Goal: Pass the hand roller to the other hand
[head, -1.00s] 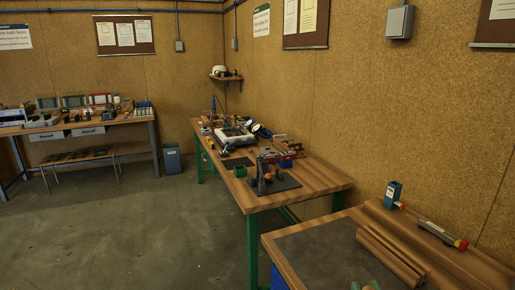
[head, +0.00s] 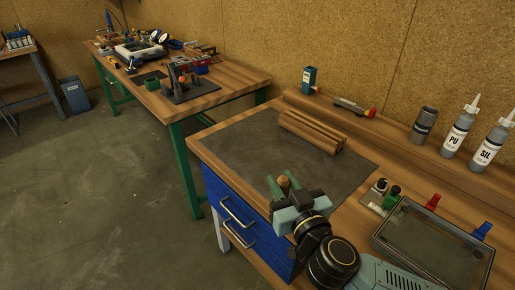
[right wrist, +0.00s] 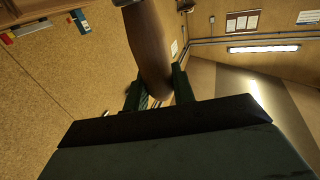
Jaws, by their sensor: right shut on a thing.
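My right gripper (head: 283,182) is over the near part of the grey mat on the front bench, its arm coming in from the lower right. Its green fingers are shut on a brown wooden piece (head: 284,187), which I take to be the hand roller's handle. In the right wrist view the brown handle (right wrist: 150,45) is large between the fingers and runs up to the top edge. The rest of the roller is hidden or out of frame. My left gripper is not in view.
Wooden strips (head: 312,132) lie at the mat's (head: 235,150) back. Behind are a blue box (head: 309,80), a dark cylinder (head: 424,125) and bottles labelled PU (head: 455,138) and SIL (head: 489,148). A glass-topped frame (head: 435,245) lies right of my arm. The mat's left is clear.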

